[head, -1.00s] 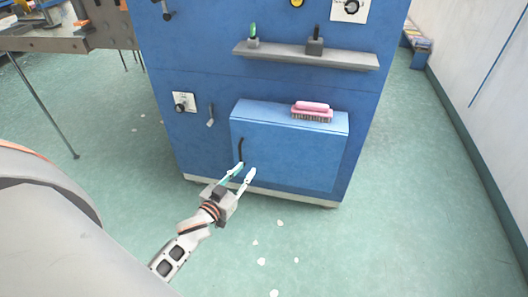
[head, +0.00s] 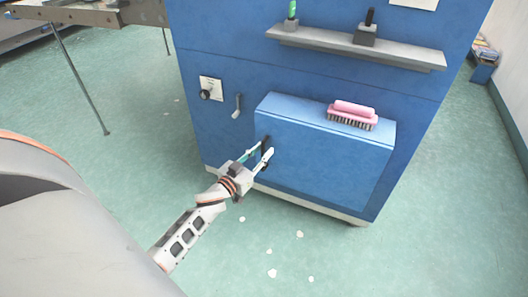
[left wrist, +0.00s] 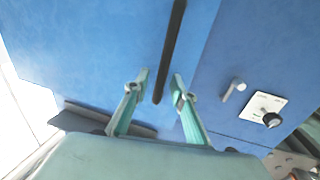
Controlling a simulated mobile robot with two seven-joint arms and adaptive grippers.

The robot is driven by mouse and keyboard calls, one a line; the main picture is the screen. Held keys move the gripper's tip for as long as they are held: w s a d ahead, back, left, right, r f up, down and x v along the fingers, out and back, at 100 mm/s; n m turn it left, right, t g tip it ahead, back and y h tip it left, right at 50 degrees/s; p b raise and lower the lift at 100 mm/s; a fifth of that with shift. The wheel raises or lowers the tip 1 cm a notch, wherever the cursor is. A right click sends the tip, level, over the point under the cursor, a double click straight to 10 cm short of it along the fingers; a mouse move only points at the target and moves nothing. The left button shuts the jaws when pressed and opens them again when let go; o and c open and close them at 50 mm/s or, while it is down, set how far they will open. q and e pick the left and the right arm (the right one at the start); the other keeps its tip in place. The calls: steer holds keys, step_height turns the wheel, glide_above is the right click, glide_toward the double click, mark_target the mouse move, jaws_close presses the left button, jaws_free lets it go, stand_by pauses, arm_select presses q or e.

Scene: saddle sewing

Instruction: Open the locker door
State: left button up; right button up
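The blue locker door (head: 325,162) is the front of a box low on the blue cabinet, and it looks shut. Its black upright bar handle (left wrist: 171,50) is near the door's left edge; in the head view my fingers partly cover it. My left gripper (head: 262,150) is at the handle. In the left wrist view, the left gripper's fingers (left wrist: 160,77) are apart, one on each side of the handle's lower end, with gaps visible on both sides. My right gripper is not in view.
A pink brush (head: 352,115) lies on top of the locker. A grey shelf (head: 355,47) with small tools is above it. A knob (head: 206,94) and a small lever (head: 237,106) are left of the locker. The green floor (head: 340,255) in front has only white scraps.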

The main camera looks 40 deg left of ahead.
arm_select(q)
steer(key=shift+w, duration=0.35)
jaws_close()
steer(key=shift+s, duration=0.1)
